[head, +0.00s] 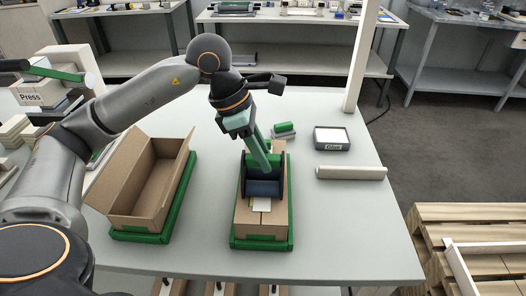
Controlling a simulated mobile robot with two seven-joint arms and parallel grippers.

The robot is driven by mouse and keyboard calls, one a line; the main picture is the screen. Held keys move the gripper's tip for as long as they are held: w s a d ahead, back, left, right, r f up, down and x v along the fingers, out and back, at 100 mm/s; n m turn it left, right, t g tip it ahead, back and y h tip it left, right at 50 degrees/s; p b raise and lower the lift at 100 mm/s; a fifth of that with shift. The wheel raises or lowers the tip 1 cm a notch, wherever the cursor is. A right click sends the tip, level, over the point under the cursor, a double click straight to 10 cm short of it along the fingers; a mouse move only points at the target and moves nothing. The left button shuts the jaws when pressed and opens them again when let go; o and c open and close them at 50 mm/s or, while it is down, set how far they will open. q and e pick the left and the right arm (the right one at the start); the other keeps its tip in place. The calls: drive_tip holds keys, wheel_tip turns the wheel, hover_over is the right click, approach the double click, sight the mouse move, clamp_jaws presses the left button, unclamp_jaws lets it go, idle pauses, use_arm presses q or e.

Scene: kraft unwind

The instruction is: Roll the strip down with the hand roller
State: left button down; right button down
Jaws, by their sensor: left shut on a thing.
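My left gripper (238,122) is shut on the green handle (257,150) of the hand roller. The roller's dark blue drum (263,188) is over the top of the closed brown box (246,218), and it looks to be on or just above it. A short piece of the pale strip (260,204) shows in front of the drum; the rest is hidden behind the roller. The box sits in a green tray (262,244). My right gripper is not in view.
An open brown box (137,190) in another green tray (140,236) stands to the left. A pad marked "Glue" (331,139), a kraft roll (352,172) and a green-topped block (284,128) lie to the right and behind. The table's right front is clear.

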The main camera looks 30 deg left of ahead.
use_arm(q)
drive_tip(key=shift+s+d, duration=0.3)
drive_tip(key=shift+s, duration=0.25)
drive_tip(key=shift+f, duration=0.1)
drive_tip(key=shift+s+d+b, duration=0.25)
drive_tip(key=shift+s+d, duration=0.15)
drive_tip(key=shift+s, duration=0.2)
drive_tip(key=shift+s+d+b, duration=0.25)
drive_tip(key=shift+s+d, duration=0.1)
drive_tip(key=shift+s, duration=0.25)
drive_tip(key=shift+s+d, duration=0.35)
drive_tip(key=shift+s, duration=0.25)
drive_tip(key=shift+w+a, duration=0.1)
drive_tip(key=shift+w, duration=0.05)
